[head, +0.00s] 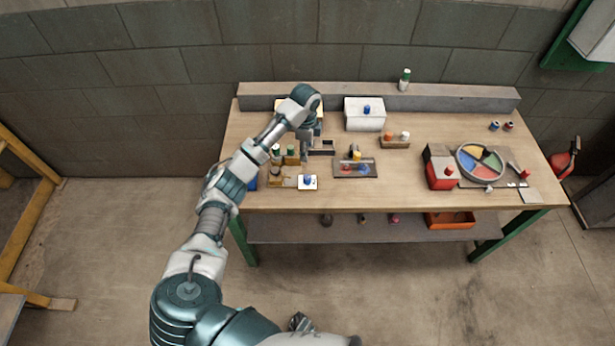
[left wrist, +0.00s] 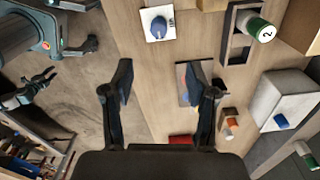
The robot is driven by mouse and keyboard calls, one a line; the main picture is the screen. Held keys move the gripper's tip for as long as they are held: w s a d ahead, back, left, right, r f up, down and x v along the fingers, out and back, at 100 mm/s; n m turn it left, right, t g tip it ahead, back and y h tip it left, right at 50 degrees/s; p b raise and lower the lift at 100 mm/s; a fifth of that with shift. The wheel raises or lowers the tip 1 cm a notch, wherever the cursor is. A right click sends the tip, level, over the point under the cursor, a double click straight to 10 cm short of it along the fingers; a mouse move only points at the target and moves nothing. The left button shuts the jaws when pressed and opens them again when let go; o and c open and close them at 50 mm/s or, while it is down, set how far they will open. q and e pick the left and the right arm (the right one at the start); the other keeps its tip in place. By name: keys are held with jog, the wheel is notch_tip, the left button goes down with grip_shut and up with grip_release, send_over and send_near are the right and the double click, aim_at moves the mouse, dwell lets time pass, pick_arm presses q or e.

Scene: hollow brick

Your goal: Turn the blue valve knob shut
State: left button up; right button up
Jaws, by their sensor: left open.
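A blue knob (head: 308,180) sits on a small square white plate near the front left edge of the workbench. It shows in the left wrist view (left wrist: 158,26) at the top, with dark marks on the plate beside it. My left gripper (head: 306,156) is over the bench, just behind the knob in the head view. In the left wrist view its two fingers (left wrist: 162,78) are spread wide with nothing between them, and the knob lies beyond the fingertips, apart from them. A dark claw-like part, perhaps my right gripper, shows at the bottom of the head view; its jaws are unclear.
A white box with another blue knob (head: 365,118) stands at the back. Green-capped bottles (head: 290,153) stand close left of my left gripper. A dark tray with coloured knobs (head: 355,170) lies to the right. A red box (head: 439,168) and a coloured disc (head: 480,161) are farther right.

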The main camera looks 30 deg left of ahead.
aim_at(307, 176)
pick_arm(q)
jog(key=f+b, duration=0.1)
jog(key=f, duration=1.3)
jog(key=shift+d+f+b, duration=0.2)
jog(key=shift+f+b, duration=0.1)
jog(key=shift+b, duration=0.05)
jog(key=shift+f, duration=0.65)
pick_arm(e)
jog(key=w+r, duration=0.2)
jog(key=w, duration=0.1)
jog(key=w+r, duration=0.1)
jog(key=shift+w+a+r, duration=0.15)
jog(key=shift+a+r, duration=0.05)
jog(key=shift+a, duration=0.15)
pick_arm(q)
jog(key=shift+c, duration=1)
jog(key=shift+r, duration=0.1)
grip_shut()
pick_arm(e)
jog(key=shift+d, duration=0.1)
